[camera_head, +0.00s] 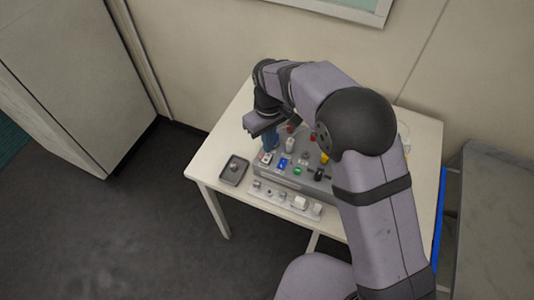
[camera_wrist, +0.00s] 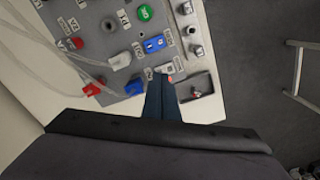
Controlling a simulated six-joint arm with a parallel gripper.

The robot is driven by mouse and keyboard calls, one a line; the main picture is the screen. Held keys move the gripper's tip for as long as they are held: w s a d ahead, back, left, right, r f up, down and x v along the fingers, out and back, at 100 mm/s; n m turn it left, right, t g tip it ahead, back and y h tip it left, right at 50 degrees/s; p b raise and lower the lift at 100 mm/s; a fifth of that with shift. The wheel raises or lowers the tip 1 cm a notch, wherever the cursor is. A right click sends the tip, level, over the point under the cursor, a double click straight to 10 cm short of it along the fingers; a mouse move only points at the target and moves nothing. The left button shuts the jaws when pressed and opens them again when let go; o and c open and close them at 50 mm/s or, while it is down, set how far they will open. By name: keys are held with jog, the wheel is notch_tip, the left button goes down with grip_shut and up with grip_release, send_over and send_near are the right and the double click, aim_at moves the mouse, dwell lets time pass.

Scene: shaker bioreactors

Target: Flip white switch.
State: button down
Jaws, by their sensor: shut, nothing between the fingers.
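The grey control panel (camera_head: 318,185) stands on the table with several switches and knobs on its top. A white switch (camera_head: 265,158) sits at its left end, beside a blue switch (camera_head: 282,163). My gripper (camera_head: 270,148) points down at that left end, with its dark blue fingers closed and empty. In the wrist view, the fingertips (camera_wrist: 161,77) are right at the white switch (camera_wrist: 165,69) and partly cover it; a small red-orange spot shows beside them. I cannot tell whether they touch it. The blue switch (camera_wrist: 155,44) lies just beyond them.
A small dark tray (camera_head: 232,180) with a small part in it lies left of the panel. A strip of metal fittings (camera_head: 284,199) runs along the panel's front. A green button (camera_head: 297,170) and red connectors with pale tubes (camera_wrist: 92,88) are close by.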

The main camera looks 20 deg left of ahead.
jog(key=shift+r+p, duration=1.3)
jog(key=shift+r, duration=0.6)
jog(key=s+d+f, duration=0.1)
jog(key=s+d+f+m, duration=0.1)
jog(key=s+d+f, duration=0.1)
jog(key=s+d+f+m, duration=0.1)
jog(key=f, duration=0.1)
jog(key=shift+s+d+f+g+h, duration=0.15)
jog(key=shift+f+g+h, duration=0.15)
jog(key=shift+h, duration=0.1)
jog(key=s+d+r+m+g, duration=0.15)
jog(key=s+d, duration=0.25)
jog(key=d, duration=0.4)
jog(key=s+d+r+m+b, duration=0.15)
jog(key=s+d, duration=0.25)
jog(key=d, duration=0.4)
jog(key=s+d+r+m+p, duration=0.1)
jog(key=s+d+m, duration=0.25)
jog(key=d, duration=0.45)
jog(key=w+d+r+m+t+b, duration=0.1)
jog(key=w+d+r+m+t, duration=0.1)
jog(key=d, duration=0.4)
jog(key=shift+w+d+r+m+y, duration=0.4)
jog(key=shift+r+m, duration=0.35)
jog(key=shift+r, duration=0.1)
